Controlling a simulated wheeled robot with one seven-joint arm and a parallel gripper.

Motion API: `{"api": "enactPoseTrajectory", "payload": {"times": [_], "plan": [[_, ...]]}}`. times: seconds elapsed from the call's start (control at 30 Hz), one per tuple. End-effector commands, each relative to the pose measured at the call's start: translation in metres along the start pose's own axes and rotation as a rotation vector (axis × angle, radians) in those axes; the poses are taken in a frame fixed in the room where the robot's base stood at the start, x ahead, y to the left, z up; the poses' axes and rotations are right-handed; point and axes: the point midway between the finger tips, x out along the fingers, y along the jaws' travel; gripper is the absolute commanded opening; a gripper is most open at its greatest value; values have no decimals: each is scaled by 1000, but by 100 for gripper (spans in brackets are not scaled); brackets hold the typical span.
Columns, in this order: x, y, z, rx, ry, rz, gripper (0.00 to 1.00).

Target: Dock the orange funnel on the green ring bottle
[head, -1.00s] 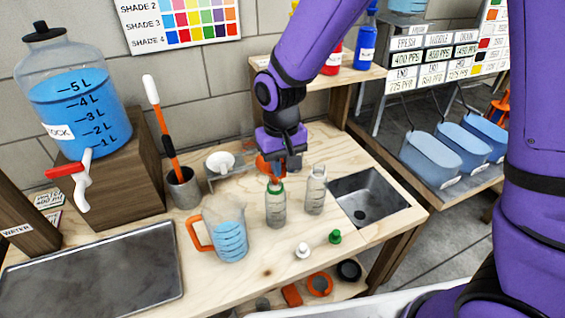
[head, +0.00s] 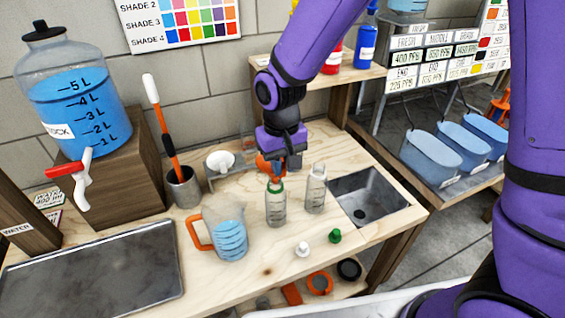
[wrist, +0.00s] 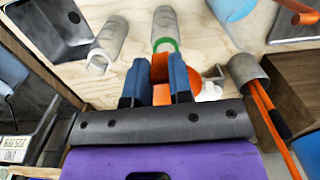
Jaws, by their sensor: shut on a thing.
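The green ring bottle (head: 276,207) is clear, with a green ring at its neck, and stands upright on the wooden counter. Its green ring also shows in the wrist view (wrist: 166,45). My gripper (head: 279,172) is just above this bottle, fingers down, and shut on the orange funnel (head: 262,165). The funnel also shows between the blue fingers in the wrist view (wrist: 160,68). Its lower end is at or just above the bottle mouth. The fingers partly hide it, so I cannot tell whether it touches or enters the neck.
A second clear bottle (head: 316,190) stands close on the right, beside the sink (head: 369,196). A jug of blue liquid (head: 229,236) is at front left. A white funnel (head: 220,160) sits on a stand behind. White and green caps (head: 334,236) lie in front.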

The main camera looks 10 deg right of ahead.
Motion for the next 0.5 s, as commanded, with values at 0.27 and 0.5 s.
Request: {"api": "enactPoseTrajectory", "payload": {"times": [0.27, 0.5], "plan": [[4, 0, 0, 0, -1, 0, 0], [8, 0, 0, 0, -1, 0, 0]]}}
